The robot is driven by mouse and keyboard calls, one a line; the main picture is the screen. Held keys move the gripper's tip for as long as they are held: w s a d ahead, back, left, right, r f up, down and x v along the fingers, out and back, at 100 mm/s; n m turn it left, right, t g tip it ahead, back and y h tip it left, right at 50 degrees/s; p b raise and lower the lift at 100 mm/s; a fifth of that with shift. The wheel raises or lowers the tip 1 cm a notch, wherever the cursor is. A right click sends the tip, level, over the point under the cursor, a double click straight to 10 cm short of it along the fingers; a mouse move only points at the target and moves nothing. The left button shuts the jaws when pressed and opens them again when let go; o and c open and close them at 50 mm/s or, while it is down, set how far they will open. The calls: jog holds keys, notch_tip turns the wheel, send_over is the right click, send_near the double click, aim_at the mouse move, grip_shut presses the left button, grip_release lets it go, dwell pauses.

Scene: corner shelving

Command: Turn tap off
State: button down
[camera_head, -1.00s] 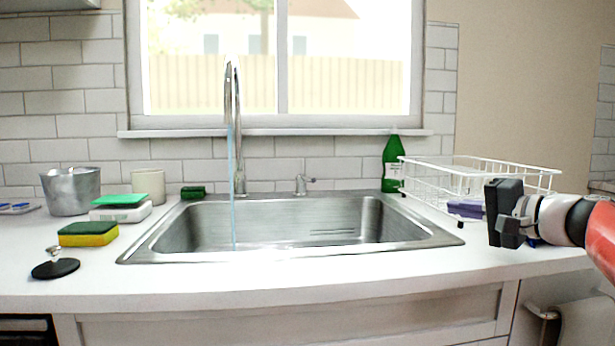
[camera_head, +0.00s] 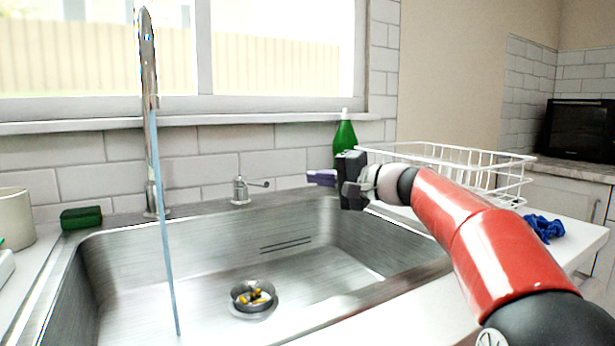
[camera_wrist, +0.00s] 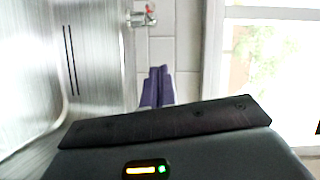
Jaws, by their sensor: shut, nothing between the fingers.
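The tall metal tap spout (camera_head: 149,100) stands behind the sink on the left, and a blue stream of water (camera_head: 164,230) runs from it into the basin. The small metal tap lever (camera_head: 241,190) stands on the sink's back rim, its arm pointing right; it also shows at the top of the wrist view (camera_wrist: 140,18). My gripper (camera_head: 316,177) is shut and empty, right of the lever and apart from it, with its purple fingers pointing left over the sink's back part. In the wrist view the fingers (camera_wrist: 158,86) lie together, pointing towards the lever.
The sink basin (camera_head: 210,262) has a drain (camera_head: 253,298) with yellow bits in it. A green bottle (camera_head: 344,135) stands just behind my gripper. A white wire rack (camera_head: 450,160) is on the right, beyond my arm. A green sponge (camera_head: 81,218) lies left of the spout.

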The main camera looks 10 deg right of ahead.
aim_at(268, 183)
jog(key=w+a+f+p, duration=0.1)
jog(key=w+a, duration=0.1)
jog(key=a, duration=0.6)
jog(key=shift+w+a, duration=0.2)
jog(key=shift+a, duration=0.15)
jog(key=shift+f, duration=0.15)
jog(key=a+b, duration=0.1)
jog(key=b, duration=0.1)
jog(key=s+m+t+h+b, duration=0.1)
jog(key=shift+s+a+f+t+h+b, duration=0.15)
jog(key=shift+s+a+t+h+b, duration=0.15)
jog(key=shift+a+b, duration=0.1)
jog(key=shift+a+r, duration=0.1)
jog(key=shift+r, duration=0.1)
